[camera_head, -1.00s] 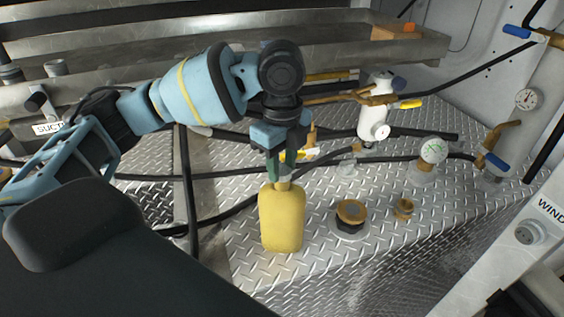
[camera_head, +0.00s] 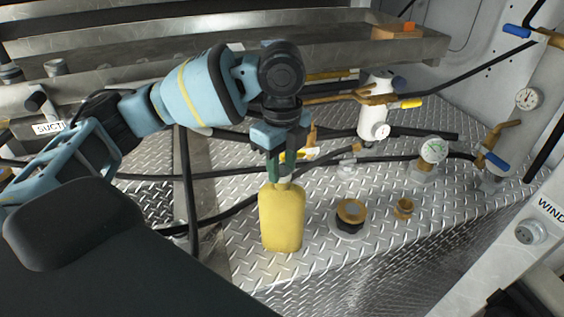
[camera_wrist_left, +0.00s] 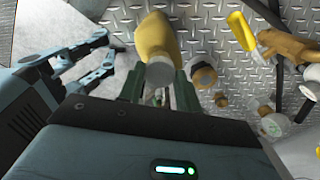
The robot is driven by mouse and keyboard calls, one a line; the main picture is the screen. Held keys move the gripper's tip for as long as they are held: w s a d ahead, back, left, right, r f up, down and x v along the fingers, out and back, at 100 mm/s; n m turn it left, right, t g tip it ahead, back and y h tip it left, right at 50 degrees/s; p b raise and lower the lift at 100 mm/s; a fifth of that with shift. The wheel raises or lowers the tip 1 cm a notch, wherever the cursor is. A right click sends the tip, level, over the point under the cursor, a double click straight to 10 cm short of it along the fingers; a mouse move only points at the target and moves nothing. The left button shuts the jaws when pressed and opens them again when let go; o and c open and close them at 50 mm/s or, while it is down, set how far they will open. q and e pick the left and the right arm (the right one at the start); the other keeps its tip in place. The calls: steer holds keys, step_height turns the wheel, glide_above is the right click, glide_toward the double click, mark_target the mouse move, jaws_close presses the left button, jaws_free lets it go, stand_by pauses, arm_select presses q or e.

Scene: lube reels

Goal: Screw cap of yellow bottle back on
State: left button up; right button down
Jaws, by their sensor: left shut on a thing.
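The yellow bottle (camera_head: 281,222) stands upright on the diamond-plate deck. It also shows in the left wrist view (camera_wrist_left: 153,35), seen from above. My left gripper (camera_head: 279,172) points down over the bottle neck, shut on the cap at its top. My right gripper (camera_wrist_left: 106,55) shows at the left of the wrist view, fingers apart and empty, beside the bottle without visible contact. It is outside the head view.
A brass-topped fitting (camera_head: 350,213) and a smaller brass fitting (camera_head: 403,208) stand right of the bottle. A gauge (camera_head: 433,151) and a white valve (camera_head: 374,120) stand farther back. Black hoses (camera_head: 215,218) cross the deck behind the bottle. Bare deck (camera_head: 310,262) lies in front.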

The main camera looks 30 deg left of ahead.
arm_select(q)
steer(key=shift+f, duration=0.45)
stand_by(0.5)
steer(key=m, duration=0.5)
stand_by(0.3)
steer(key=shift+m, duration=0.9)
steer(key=m, duration=0.3)
steer(key=shift+m, duration=0.3)
arm_select(e)
steer(key=shift+f, duration=0.1)
arm_select(q)
steer(key=m, duration=0.2)
steer(key=shift+m, duration=1.6)
arm_select(e)
steer(key=shift+s+f, duration=0.3)
steer(key=shift+s, duration=0.05)
